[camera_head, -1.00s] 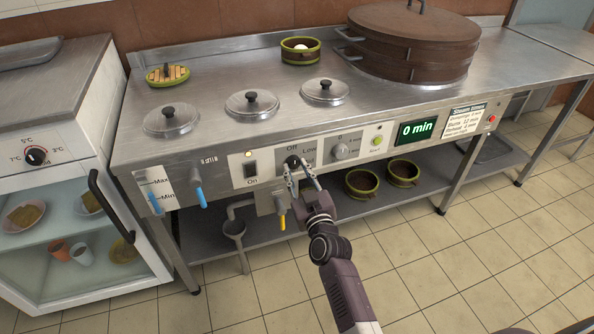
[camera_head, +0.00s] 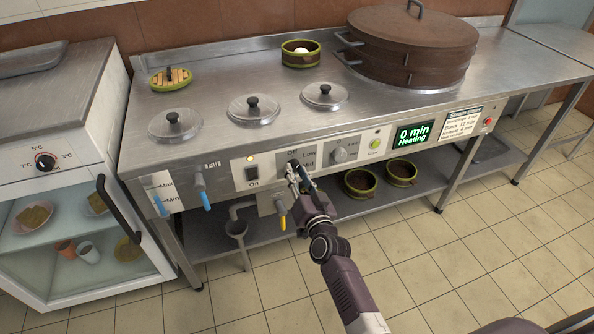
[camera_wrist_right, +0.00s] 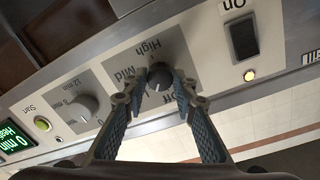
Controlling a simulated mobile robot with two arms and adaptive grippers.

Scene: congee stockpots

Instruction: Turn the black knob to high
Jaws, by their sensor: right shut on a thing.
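The black knob (camera_head: 293,163) is on the stove's front panel, with its Off label above and Low and Mid labels to the right. In the right wrist view the knob (camera_wrist_right: 160,74) is seen upside down, with Off, Mid and High labels around it. My right gripper (camera_wrist_right: 161,84) has its fingertips on both sides of the knob, closed on it. In the head view this gripper (camera_head: 296,176) partly covers the knob. The exact setting of the knob's pointer is hard to tell. My left gripper is not in view.
A grey timer knob (camera_head: 342,154), a green start button (camera_head: 375,144) and a display (camera_head: 413,134) reading "0 min Heating" are to the right. A black On switch (camera_head: 252,174) is to the left. Blue-handled (camera_head: 203,194) and yellow-handled (camera_head: 282,217) taps stick out nearby.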

